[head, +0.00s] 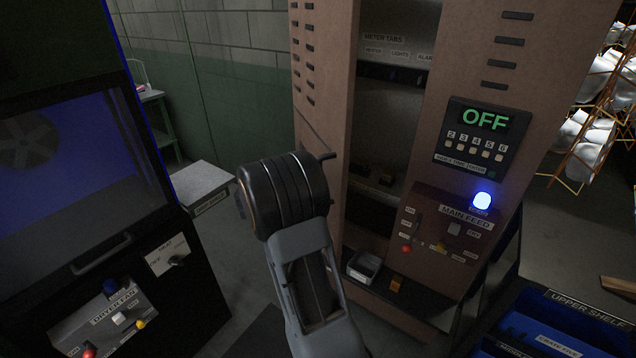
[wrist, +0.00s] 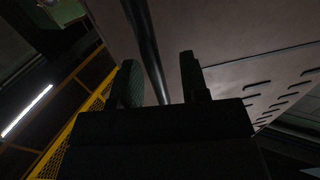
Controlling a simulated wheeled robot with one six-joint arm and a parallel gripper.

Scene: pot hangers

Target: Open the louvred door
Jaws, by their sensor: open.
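The louvred door is most likely the brown panel with dark slots (head: 318,85) at the left of the tall cabinet in the head view. A pale slotted panel (wrist: 235,85) fills the right of the wrist view. A dark round bar (wrist: 148,45) runs along it and passes between the two fingers of my gripper (wrist: 161,84). The fingers are open, one on each side of the bar; I cannot tell whether either touches it. In the head view my dark wrist hides most of the fingers and the lower panel.
The cabinet's open bay (head: 385,130) holds a white tray (head: 364,266) low down. A control panel marked MAIN FEED (head: 450,235) is right of it. A dryer machine (head: 120,310) stands left, a grey box (head: 203,190) behind. A blue crate (head: 550,325) is at lower right.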

